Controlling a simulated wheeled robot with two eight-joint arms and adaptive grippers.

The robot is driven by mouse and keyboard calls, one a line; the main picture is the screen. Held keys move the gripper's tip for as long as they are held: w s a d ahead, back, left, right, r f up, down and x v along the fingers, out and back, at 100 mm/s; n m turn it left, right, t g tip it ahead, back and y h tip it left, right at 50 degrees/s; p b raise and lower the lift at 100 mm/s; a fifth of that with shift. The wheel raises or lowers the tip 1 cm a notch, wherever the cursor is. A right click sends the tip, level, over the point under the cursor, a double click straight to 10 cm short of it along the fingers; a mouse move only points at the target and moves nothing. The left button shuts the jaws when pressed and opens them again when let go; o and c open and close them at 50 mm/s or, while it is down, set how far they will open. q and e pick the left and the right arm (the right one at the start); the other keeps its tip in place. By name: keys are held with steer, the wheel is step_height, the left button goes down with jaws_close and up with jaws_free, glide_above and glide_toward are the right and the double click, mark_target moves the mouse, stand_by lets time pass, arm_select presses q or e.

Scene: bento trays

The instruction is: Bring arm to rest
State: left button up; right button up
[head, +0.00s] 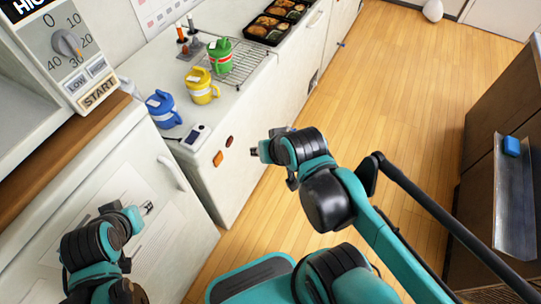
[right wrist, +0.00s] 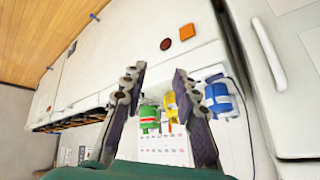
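My right arm reaches over the floor from the lower right of the head view, with its gripper (head: 258,151) in front of the white counter. In the right wrist view the right gripper (right wrist: 160,76) has its two fingers apart with nothing between them. The cups seen past the fingers stand well beyond them. My left arm is bent at the lower left, with its gripper (head: 148,208) near the white door below the appliance. Its fingers are too small to tell whether they are apart. I see nothing held in it.
On the counter stand blue (head: 162,109), yellow (head: 201,86) and green (head: 220,56) lidded cups, a wire rack (head: 246,60) and black food trays (head: 259,35). A dark cabinet (head: 480,135) stands at the right. The wooden floor (head: 400,90) between is open.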

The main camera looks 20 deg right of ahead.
steer(key=shift+s+d+f+n+h, duration=0.15)
steer(key=shift+s+d+f+n, duration=0.1)
steer(key=shift+s+n, duration=0.35)
steer(key=shift+s+d+f+n+h, duration=0.15)
steer(key=shift+s+f+n, duration=0.05)
steer(key=shift+s+n, duration=0.4)
steer(key=shift+f, duration=0.15)
